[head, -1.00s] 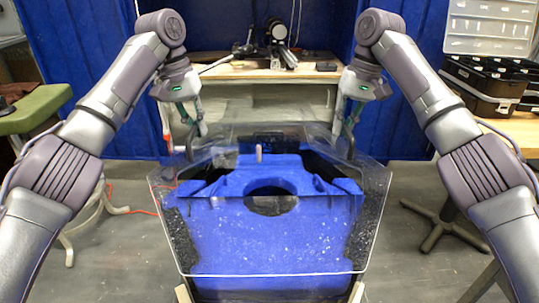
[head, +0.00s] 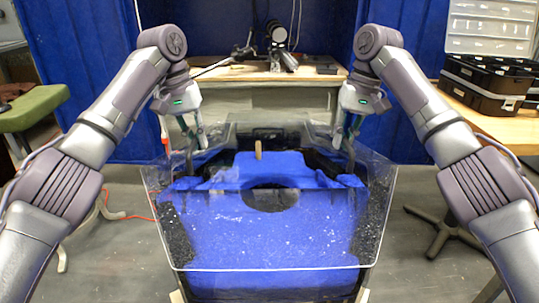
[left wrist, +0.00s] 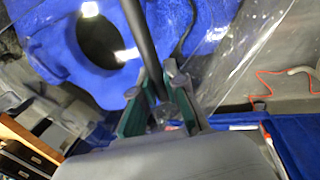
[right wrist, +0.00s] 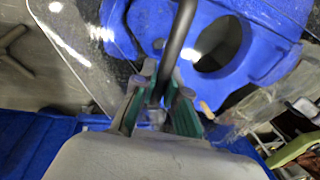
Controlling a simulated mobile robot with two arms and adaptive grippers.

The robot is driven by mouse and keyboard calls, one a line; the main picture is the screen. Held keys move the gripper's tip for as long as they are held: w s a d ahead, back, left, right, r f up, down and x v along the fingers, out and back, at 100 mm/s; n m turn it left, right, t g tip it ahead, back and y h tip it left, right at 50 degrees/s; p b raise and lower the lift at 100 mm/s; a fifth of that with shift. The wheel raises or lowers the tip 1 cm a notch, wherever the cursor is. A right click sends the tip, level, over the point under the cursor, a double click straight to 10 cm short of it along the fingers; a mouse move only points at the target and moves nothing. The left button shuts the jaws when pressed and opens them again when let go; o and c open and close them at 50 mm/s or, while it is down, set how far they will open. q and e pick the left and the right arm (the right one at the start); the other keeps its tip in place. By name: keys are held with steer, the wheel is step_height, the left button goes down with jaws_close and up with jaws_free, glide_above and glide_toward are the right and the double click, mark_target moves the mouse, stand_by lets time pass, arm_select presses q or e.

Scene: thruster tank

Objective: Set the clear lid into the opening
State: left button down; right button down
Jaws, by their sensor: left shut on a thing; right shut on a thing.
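The clear lid (head: 272,268) is a see-through panel with a bright near edge, seen over the blue body (head: 240,225) of the tank. The blue body has a round dark hole (head: 270,199). My left gripper (head: 191,150) is shut on a dark bar (left wrist: 142,45), apparently a lid handle, on the left. My right gripper (head: 349,142) is shut on a matching dark bar (right wrist: 180,38) on the right. The lid spans between both grippers. The clear material makes its far edge and its gap to the opening hard to tell.
A small tan peg (head: 258,149) stands near the middle of the blue body. A workbench (head: 255,73) with equipment is behind. A black case (head: 485,85) sits on a table at right, and a green padded seat (head: 32,108) is at left. Grey floor lies around the tank.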

arm_select(q)
steer(key=shift+a+f+b, duration=0.1)
steer(key=shift+f+b, duration=0.2)
steer(key=shift+f, duration=0.25)
arm_select(e)
steer(key=shift+d+f, duration=0.1)
steer(key=shift+f, duration=0.45)
arm_select(q)
steer(key=c, duration=1.2)
jaws_free()
steer(key=shift+r, duration=0.2)
arm_select(e)
steer(key=c, duration=1.2)
jaws_free()
steer(key=shift+r, duration=0.2)
arm_select(q)
steer(key=shift+r, duration=0.15)
arm_select(e)
steer(key=shift+r, duration=0.15)
arm_select(q)
step_height(320, 180, up, 7)
steer(key=a, duration=0.1)
steer(key=shift+a, duration=0.2)
arm_select(e)
step_height(320, 180, up, 7)
steer(key=d, duration=0.1)
steer(key=shift+d, duration=0.15)
